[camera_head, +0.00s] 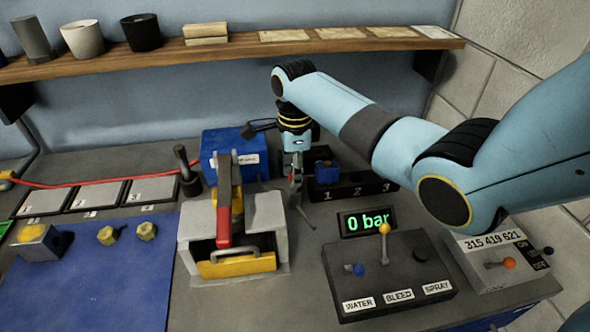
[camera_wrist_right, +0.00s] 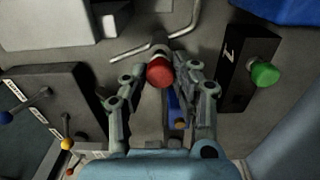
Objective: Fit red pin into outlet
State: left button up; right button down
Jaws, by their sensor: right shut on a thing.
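The red pin (camera_wrist_right: 160,72) shows its round red head between the fingers of my right gripper (camera_wrist_right: 162,88) in the wrist view. That gripper is shut on it. In the head view, my right gripper (camera_head: 296,172) points down just right of the grey housing (camera_head: 268,212), and the pin is largely hidden there. A short metal stub (camera_wrist_right: 158,50) shows just beyond the red head in the wrist view. I cannot tell whether it is part of the pin or the outlet, nor whether they are fitted together. My left gripper is not in view.
A black block numbered 1, 2, 3 (camera_head: 350,191) stands close right of the gripper. A bent metal rod (camera_wrist_right: 135,50) lies beside the pin. The control panel (camera_head: 385,272) is in front, below the "0 bar" display (camera_head: 366,221). A blue box (camera_head: 228,155) stands behind.

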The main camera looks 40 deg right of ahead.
jog(key=shift+f, duration=0.75)
jog(key=c, duration=0.9)
grip_release()
jog(key=shift+c, duration=0.2)
jog(key=shift+o, duration=0.2)
jog(key=shift+o, duration=1.4)
jog(key=shift+r, duration=0.15)
jog(key=shift+r, duration=3.4)
jog(key=shift+s+a+f, duration=0.1)
